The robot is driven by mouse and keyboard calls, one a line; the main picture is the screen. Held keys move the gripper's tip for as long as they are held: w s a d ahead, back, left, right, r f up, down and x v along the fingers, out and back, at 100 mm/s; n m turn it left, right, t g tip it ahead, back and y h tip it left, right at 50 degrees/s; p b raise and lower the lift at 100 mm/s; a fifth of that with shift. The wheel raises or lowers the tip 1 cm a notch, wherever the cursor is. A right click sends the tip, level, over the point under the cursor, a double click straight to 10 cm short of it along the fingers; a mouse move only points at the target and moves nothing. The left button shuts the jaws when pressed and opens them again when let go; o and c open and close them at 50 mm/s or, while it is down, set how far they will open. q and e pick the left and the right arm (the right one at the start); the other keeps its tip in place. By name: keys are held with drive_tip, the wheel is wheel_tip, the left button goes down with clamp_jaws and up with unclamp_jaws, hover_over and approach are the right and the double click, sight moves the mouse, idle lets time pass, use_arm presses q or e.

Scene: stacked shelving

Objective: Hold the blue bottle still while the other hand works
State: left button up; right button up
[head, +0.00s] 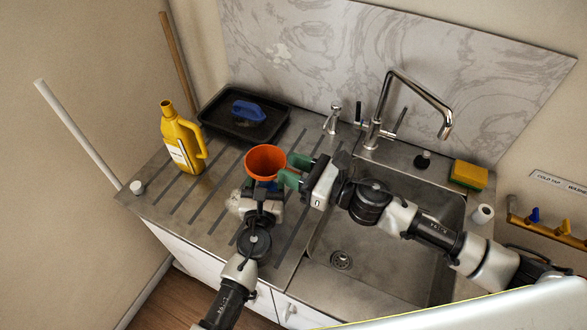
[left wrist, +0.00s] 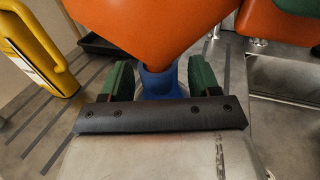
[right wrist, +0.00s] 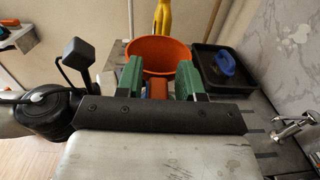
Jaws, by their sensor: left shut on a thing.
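An orange funnel (head: 265,161) sits on top of the blue bottle, its wide mouth facing up. The blue bottle (left wrist: 160,82) is mostly hidden under the funnel, and its neck shows in the left wrist view. My left gripper (head: 263,192) is shut on the bottle from the front, one green finger on each side. My right gripper (head: 293,170) is at the funnel's right side. In the right wrist view, an orange part of the funnel (right wrist: 158,88) lies between its green fingers. Whether they press on it cannot be made out.
A yellow jug (head: 181,140) stands at the left on the ribbed drainboard (head: 200,205). A black tray (head: 215,112) with a blue-handled brush (head: 248,110) is behind. The sink (head: 345,245) and tall faucet (head: 420,90) are at the right, with a yellow sponge (head: 468,174).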

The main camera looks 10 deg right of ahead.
drive_tip(key=o, duration=0.6)
drive_tip(key=shift+c, duration=0.2)
drive_tip(key=v, duration=1.2)
drive_tip(key=shift+s, duration=0.1)
use_arm(q)
drive_tip(key=o, duration=1)
drive_tip(key=shift+s, duration=0.1)
